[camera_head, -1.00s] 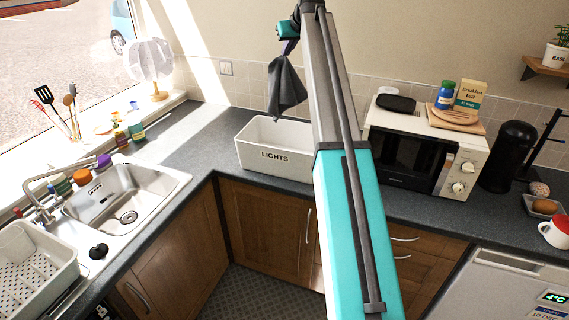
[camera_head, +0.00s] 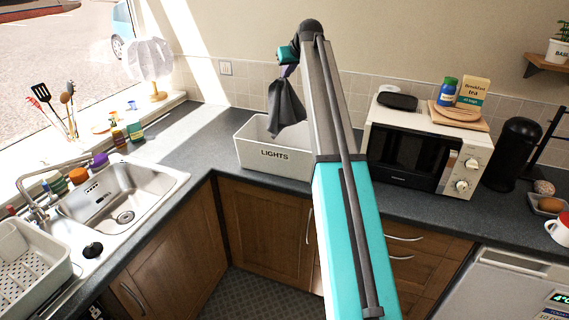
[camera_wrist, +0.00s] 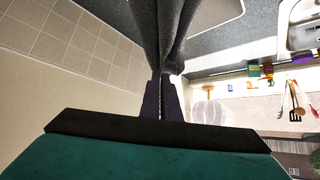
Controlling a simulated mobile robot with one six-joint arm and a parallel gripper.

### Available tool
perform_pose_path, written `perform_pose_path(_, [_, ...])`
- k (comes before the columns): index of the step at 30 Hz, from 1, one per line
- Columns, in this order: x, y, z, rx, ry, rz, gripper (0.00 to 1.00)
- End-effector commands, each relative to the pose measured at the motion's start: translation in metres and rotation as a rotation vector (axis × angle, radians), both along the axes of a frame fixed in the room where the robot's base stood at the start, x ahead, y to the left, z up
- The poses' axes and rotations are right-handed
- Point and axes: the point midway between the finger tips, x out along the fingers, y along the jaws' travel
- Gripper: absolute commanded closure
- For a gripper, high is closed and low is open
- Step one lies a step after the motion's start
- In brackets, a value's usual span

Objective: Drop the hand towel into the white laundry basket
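The dark grey hand towel (camera_head: 286,104) hangs from my gripper (camera_head: 289,71) in the head view. My gripper is shut on the towel's upper end. In the wrist view the towel (camera_wrist: 168,30) hangs away from the two fingers (camera_wrist: 161,98), which pinch it. The white laundry basket (camera_head: 274,163), marked LIGHTS, stands on the counter in the corner. The towel's lower end overlaps the basket's opening in the head view; its exact height above the rim is hard to tell. My arm hides the basket's right end.
A white microwave (camera_head: 446,165) stands right of the basket, with a wooden board (camera_head: 460,117) and tea box (camera_head: 473,94) on top. A sink (camera_head: 125,195) lies at left. A lamp (camera_head: 150,62) stands on the windowsill. The dark counter (camera_head: 200,148) left of the basket is clear.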

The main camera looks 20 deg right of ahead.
Motion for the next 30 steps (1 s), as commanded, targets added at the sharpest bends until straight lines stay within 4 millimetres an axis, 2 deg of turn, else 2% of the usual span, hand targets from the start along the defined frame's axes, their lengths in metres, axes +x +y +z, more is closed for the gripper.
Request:
perform_pose_path(3, [0.0, 0.0, -0.015, 0.0, 0.0, 0.0, 1.0])
perform_pose_path(30, [0.0, 0.0, -0.102, 0.001, 0.0, -0.001, 1.0])
